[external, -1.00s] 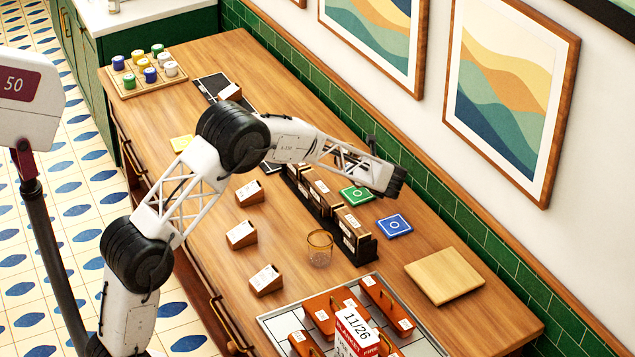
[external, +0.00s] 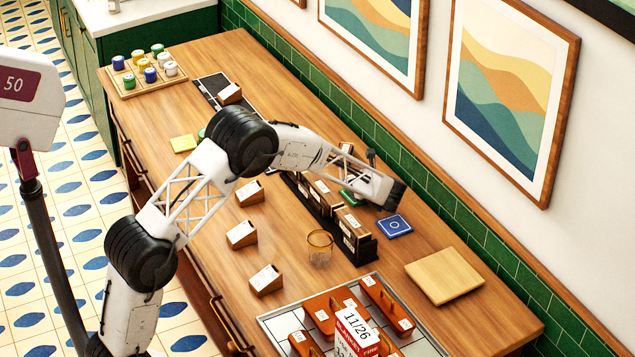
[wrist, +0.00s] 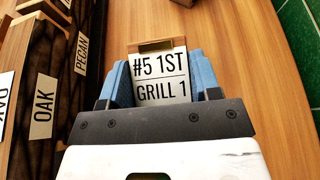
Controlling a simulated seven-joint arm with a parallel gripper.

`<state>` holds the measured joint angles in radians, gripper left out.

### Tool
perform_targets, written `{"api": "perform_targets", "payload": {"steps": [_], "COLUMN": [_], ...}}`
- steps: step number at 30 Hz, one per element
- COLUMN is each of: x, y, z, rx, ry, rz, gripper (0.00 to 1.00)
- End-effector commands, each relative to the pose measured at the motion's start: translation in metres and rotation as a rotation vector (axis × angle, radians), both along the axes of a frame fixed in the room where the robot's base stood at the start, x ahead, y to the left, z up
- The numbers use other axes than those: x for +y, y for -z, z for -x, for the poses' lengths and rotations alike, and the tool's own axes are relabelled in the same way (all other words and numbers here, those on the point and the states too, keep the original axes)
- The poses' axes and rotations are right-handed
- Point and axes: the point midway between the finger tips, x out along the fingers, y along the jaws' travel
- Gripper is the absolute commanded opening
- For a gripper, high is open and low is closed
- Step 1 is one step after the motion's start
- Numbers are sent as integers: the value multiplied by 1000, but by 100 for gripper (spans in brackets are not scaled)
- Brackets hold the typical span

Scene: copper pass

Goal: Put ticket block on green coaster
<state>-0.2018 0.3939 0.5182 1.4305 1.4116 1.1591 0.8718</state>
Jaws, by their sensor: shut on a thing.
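My gripper (wrist: 158,76) is shut on a ticket block (wrist: 160,72) in the wrist view. The block is wooden with a white label reading "#5 1ST GRILL 1", held between blue fingers. In the external view my arm hides the fingers and the held block. A green coaster (external: 350,197) lies behind the dark rack, partly covered by my forearm. Another green thing (external: 202,133), perhaps a coaster, shows as a sliver beside my elbow. The wrist view shows bare wood around the block and no coaster.
The dark rack (external: 362,250) of labelled boxes, OAK and PECAN (wrist: 82,52) among them, stands left of my gripper. A blue coaster (external: 394,226), glass (external: 320,247), board (external: 444,275) and yellow coaster (external: 183,143) lie around. Several ticket blocks (external: 241,235) stand in front. The tiled wall is close behind.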

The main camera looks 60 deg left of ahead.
Motion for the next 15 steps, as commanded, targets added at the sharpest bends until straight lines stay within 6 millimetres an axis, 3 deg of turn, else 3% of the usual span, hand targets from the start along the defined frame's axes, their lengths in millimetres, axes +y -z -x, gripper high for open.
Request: {"api": "perform_targets", "payload": {"steps": [7,8,12,15], "x": [0,0,0,0], "y": [3,3,3,3], "z": [0,0,0,0], "rx": [1,1,0,1], "ry": [0,0,0,0], "rz": [0,0,0,0], "gripper": [31,59,80,83]}}
